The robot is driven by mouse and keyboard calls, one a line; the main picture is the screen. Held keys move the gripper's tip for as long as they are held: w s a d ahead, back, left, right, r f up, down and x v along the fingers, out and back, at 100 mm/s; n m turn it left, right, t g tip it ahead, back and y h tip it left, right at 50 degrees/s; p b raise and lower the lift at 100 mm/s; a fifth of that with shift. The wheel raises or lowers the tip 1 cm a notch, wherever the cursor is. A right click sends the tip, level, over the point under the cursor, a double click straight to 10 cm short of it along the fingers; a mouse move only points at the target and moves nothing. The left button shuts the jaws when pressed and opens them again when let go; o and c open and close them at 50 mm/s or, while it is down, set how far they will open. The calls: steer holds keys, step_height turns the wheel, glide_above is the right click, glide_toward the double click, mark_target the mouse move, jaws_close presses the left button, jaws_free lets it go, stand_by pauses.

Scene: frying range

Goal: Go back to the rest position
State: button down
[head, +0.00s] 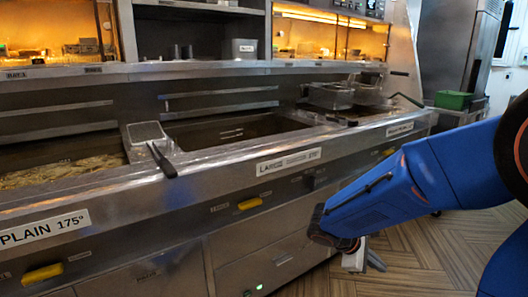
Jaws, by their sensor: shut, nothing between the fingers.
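My blue arm reaches in from the right edge of the head view, in front of the fryer counter. Its dark lower end hangs before the cabinet fronts. The steel fryer counter (236,180) runs across the view, with labels "PLAIN 175°" (45,231) and "LARGE" (288,162). No held object is visible.
A basket with a black handle (162,160) rests at the left vat, which holds fried food (62,172). Wire baskets (330,95) stand at the right vat. A green bin (453,100) is at the far right. Wooden floor (420,262) is open at the lower right.

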steer(key=s+a+r+m+t+y, duration=0.1)
steer(key=s+r+m+y, duration=0.3)
steer(key=s, duration=0.6)
steer(key=s+a+r+m+t+y, duration=0.2)
steer(key=s+r+m+y, duration=0.3)
steer(key=s, duration=0.5)
steer(key=shift+a+r+m, duration=0.15)
steer(key=shift+a+m, duration=0.7)
steer(key=shift+m, duration=0.55)
steer(key=shift+s, duration=0.1)
